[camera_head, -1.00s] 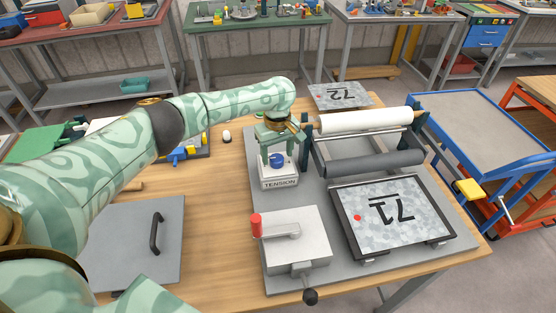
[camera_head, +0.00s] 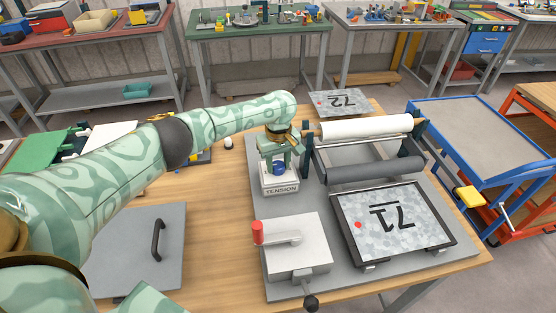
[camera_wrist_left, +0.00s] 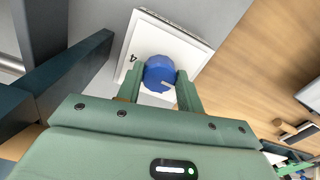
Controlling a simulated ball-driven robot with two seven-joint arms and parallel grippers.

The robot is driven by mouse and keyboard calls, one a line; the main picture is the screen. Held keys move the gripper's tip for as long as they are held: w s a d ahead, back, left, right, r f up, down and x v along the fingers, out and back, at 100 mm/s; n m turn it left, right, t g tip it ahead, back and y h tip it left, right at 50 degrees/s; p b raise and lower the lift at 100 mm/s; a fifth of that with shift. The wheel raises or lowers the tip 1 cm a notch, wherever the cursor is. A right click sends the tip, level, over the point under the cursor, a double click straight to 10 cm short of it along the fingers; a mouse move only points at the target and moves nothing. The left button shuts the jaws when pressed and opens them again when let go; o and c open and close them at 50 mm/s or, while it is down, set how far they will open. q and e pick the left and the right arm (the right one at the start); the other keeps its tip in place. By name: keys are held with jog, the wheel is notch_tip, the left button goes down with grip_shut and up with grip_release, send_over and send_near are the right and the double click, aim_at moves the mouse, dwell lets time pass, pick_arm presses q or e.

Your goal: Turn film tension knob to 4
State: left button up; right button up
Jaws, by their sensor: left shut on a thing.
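The blue film tension knob (camera_head: 279,168) sits on a white block with the label TENSION (camera_head: 281,190) on its front. My left gripper (camera_head: 279,163) reaches down over the knob from above. In the left wrist view the knob (camera_wrist_left: 159,72) is between the two green fingers (camera_wrist_left: 160,85), which are shut on its sides. A pale mark shows on the knob's face. A digit 4 (camera_wrist_left: 133,58) is printed on the white plate beside the knob; other digits are hidden. My right gripper is not in view.
Behind and right of the knob stand a white film roll (camera_head: 366,127) and a grey roller (camera_head: 375,167). A panel marked 71 (camera_head: 405,238) lies to the right.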

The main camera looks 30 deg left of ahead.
pick_arm(q)
jog(key=m+p, duration=0.1)
jog(key=p, duration=0.1)
jog(key=m+p, duration=0.1)
jog(key=p, duration=0.1)
jog(key=shift+s+d+r+m+p, duration=0.2)
jog(key=shift+m+p, duration=0.1)
jog(key=shift+p, duration=0.1)
jog(key=shift+w+a+f+m, duration=0.1)
jog(key=shift+m, duration=0.3)
jog(key=shift+f+m, duration=0.15)
jog(key=shift+m, duration=0.85)
jog(key=m, duration=0.2)
jog(key=shift+a+m, duration=0.15)
jog(key=shift+m, duration=0.25)
jog(key=m, duration=0.5)
jog(key=shift+a, duration=0.1)
jog(key=m, duration=0.6)
jog(key=shift+w+m, duration=0.1)
jog(key=shift+m, duration=0.2)
jog(key=m, duration=0.3)
jog(key=shift+w+a+m, duration=0.1)
jog(key=shift+m, duration=0.3)
jog(key=m, duration=0.3)
jog(key=shift+m, duration=0.3)
jog(key=m, duration=0.4)
jog(key=shift+w, duration=0.15)
jog(key=shift+m+b, duration=0.35)
jog(key=shift+m, duration=1.65)
